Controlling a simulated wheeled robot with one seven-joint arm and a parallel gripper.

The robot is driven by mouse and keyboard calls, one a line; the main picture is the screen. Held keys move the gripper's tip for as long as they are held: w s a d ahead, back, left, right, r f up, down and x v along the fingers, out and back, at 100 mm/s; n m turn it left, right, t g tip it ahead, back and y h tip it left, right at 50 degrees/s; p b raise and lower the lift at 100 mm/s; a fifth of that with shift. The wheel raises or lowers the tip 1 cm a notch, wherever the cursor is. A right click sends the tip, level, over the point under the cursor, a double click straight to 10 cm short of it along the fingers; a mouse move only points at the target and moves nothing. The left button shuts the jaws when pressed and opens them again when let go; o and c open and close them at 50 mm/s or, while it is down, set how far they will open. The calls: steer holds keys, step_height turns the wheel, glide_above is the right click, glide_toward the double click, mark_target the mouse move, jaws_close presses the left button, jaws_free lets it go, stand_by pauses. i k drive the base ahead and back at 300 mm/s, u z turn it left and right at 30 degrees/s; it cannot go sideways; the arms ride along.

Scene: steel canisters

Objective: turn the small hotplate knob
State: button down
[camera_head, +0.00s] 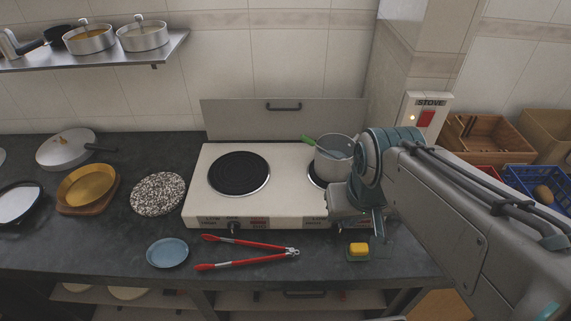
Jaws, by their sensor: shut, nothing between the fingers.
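The white two-burner hotplate (277,180) stands on the dark counter against the tiled wall. A dark knob (233,226) is on its front face below the left burner (239,173). The front face below the right burner is partly hidden by my arm, and a knob there is not clear to me. My gripper (378,232) is at the right front corner of the hotplate, pointing down near the front face. Its fingers are shut and hold nothing. I cannot tell whether it touches the hotplate.
A steel pot (333,160) with a green-handled utensil stands on the right burner. Red tongs (250,257), a blue plate (167,253) and a yellow sponge-like block (358,249) lie in front. A stove switch box (427,108) is on the wall at right. Pans stand at left.

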mark_target(338, 226)
steer(key=z, duration=2.1)
steer(key=k, duration=1.35)
steer(key=u, duration=1.75)
steer(key=i, duration=0.5)
steer(key=u, duration=0.05)
